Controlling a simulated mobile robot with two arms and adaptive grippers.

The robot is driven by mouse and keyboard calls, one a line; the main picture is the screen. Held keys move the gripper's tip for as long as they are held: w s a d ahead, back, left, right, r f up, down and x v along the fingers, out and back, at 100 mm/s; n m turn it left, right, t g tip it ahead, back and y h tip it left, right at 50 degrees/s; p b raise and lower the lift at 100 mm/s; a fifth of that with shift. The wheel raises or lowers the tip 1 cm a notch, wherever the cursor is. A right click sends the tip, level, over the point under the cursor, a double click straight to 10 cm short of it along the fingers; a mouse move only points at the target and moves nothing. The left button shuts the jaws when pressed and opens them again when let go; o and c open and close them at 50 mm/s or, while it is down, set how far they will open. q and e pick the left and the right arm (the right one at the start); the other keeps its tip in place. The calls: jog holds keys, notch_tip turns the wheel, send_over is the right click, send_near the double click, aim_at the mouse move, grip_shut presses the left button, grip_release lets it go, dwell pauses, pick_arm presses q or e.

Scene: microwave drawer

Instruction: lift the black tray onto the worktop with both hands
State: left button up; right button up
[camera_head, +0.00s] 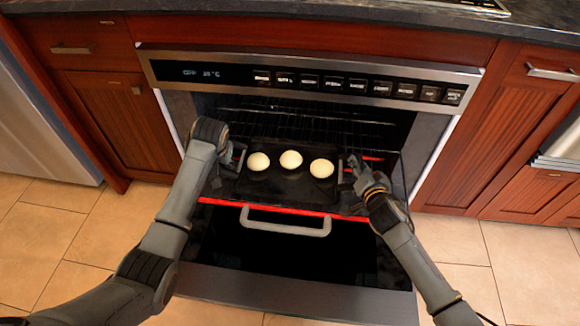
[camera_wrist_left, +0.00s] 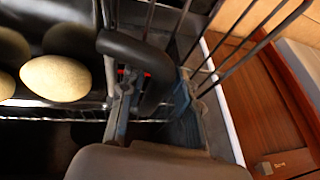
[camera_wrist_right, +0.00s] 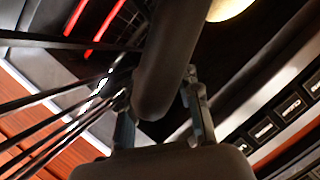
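The black tray (camera_head: 287,188) sits level inside the open oven, toward its front, with three pale round buns (camera_head: 291,159) on it. My left gripper (camera_head: 229,158) is at the tray's left handle. In the left wrist view, its fingers (camera_wrist_left: 157,90) stand on both sides of the curved dark handle (camera_wrist_left: 140,55). My right gripper (camera_head: 354,170) is at the right handle. In the right wrist view, its fingers (camera_wrist_right: 160,95) stand on both sides of the thick dark handle (camera_wrist_right: 165,60). Whether either pair of fingers presses on its handle is unclear.
The oven door (camera_head: 280,258) is folded down in front, with a pale bar handle (camera_head: 285,222). Wire racks (camera_head: 310,122) are inside the oven. The control panel (camera_head: 310,82) runs above the opening. The dark worktop (camera_head: 330,14) is at the top, mostly bare where visible.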

jog(key=shift+w, duration=0.1)
pick_arm(q)
grip_shut()
pick_arm(e)
grip_shut()
jog(key=shift+r, duration=0.1)
